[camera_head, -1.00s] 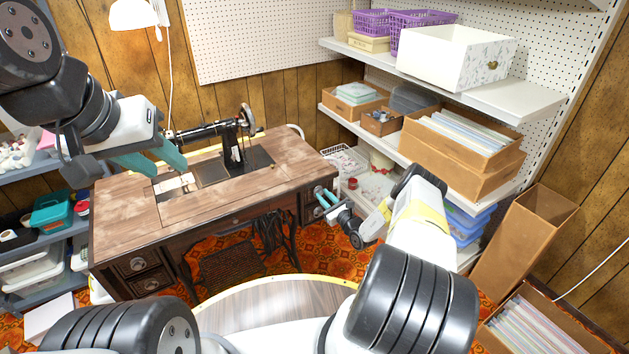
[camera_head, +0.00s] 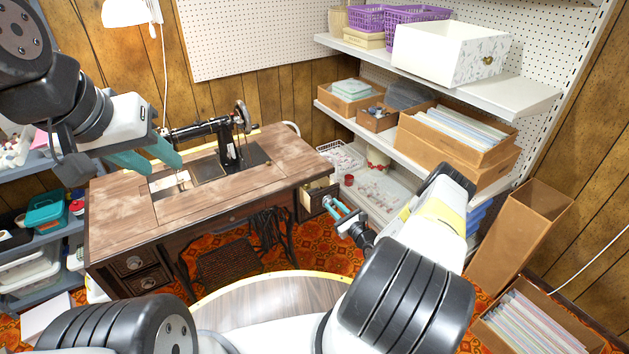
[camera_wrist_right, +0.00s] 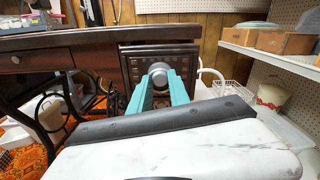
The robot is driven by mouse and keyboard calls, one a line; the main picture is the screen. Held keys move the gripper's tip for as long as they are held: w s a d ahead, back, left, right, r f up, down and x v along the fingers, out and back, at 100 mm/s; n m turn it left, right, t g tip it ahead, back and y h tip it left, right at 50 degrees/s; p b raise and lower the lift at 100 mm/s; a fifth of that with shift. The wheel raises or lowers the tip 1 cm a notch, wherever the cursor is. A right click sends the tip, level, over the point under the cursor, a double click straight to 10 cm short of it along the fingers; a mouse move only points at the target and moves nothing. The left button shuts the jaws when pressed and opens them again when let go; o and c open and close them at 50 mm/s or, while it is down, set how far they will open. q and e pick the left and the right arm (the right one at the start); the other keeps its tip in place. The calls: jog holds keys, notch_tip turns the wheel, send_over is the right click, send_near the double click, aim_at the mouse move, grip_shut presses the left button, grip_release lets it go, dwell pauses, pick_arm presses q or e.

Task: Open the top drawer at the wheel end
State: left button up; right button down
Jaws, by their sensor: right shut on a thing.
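The treadle sewing table (camera_head: 215,200) stands ahead with the black machine and its handwheel (camera_head: 243,116) at the right end. The top drawer (camera_head: 316,198) at that end is pulled partly out, and its pale inside shows. In the right wrist view its dark carved front (camera_wrist_right: 133,62) has a round metal knob (camera_wrist_right: 159,72). My right gripper (camera_head: 331,204) is shut on the knob; in the right wrist view its teal fingers (camera_wrist_right: 159,88) are on either side of it. My left gripper (camera_head: 165,157) hangs over the left part of the tabletop, with its finger opening unclear.
Shelves (camera_head: 480,85) with boxes and baskets stand at the right. A tall open cardboard box (camera_head: 515,240) and a box of files (camera_head: 530,320) are on the floor there. A round wooden surface (camera_head: 270,295) lies in front of me. Patterned carpet is clear before the drawer.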

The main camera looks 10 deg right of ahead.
jog(key=v, duration=1.4)
jog(key=c, duration=1.2)
grip_release()
jog(key=shift+c, duration=0.2)
jog(key=shift+s, duration=0.1)
jog(key=v, duration=0.7)
jog(key=shift+s+d, duration=0.15)
jog(key=shift+s, duration=0.2)
jog(key=shift+r, duration=0.15)
